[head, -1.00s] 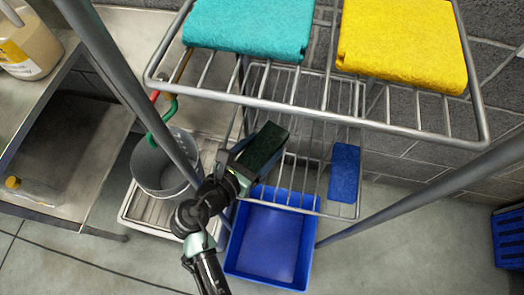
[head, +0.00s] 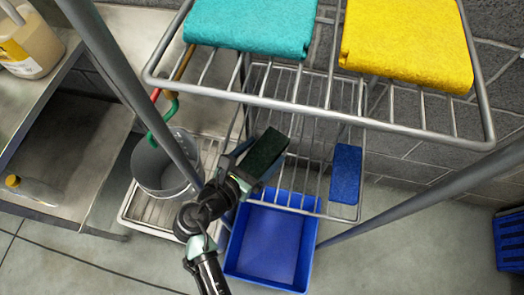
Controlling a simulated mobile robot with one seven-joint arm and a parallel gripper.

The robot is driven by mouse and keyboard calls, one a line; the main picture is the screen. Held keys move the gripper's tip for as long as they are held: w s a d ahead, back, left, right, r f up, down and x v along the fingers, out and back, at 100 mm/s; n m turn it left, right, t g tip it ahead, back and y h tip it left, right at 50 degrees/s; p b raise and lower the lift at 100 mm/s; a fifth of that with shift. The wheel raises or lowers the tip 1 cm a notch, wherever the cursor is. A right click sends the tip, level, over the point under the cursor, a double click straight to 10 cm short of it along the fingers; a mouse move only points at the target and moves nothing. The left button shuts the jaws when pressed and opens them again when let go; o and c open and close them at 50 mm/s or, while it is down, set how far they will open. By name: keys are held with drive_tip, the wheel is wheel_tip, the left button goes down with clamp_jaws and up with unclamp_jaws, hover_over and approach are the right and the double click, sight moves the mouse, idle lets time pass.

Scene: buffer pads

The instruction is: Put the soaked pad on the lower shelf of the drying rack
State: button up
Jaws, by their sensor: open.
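A dark green pad (head: 265,152) shows at the end of my gripper (head: 243,163), over the left part of the rack's lower shelf (head: 313,190). It looks tilted in the picture. My gripper is open, with its jaws right at the pad's left side. The fingertips are mostly hidden behind the pad and wrist. I cannot tell whether the pad rests on the wires or touches a finger. A dark blue pad (head: 346,172) lies on the right part of the lower shelf.
The upper shelf (head: 330,108) holds a folded teal cloth (head: 252,25) and a folded yellow cloth (head: 408,45). A blue tray (head: 268,245) stands below the rack. A grey bucket (head: 165,168) stands at left, behind a rack post (head: 135,90).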

drive_tip(key=p+v, duration=0.1)
drive_tip(key=v, duration=1)
drive_tip(key=shift+s+a, duration=0.1)
drive_tip(key=shift+s, duration=0.1)
drive_tip(key=shift+s+a+r, duration=0.1)
drive_tip(key=shift+s, duration=0.05)
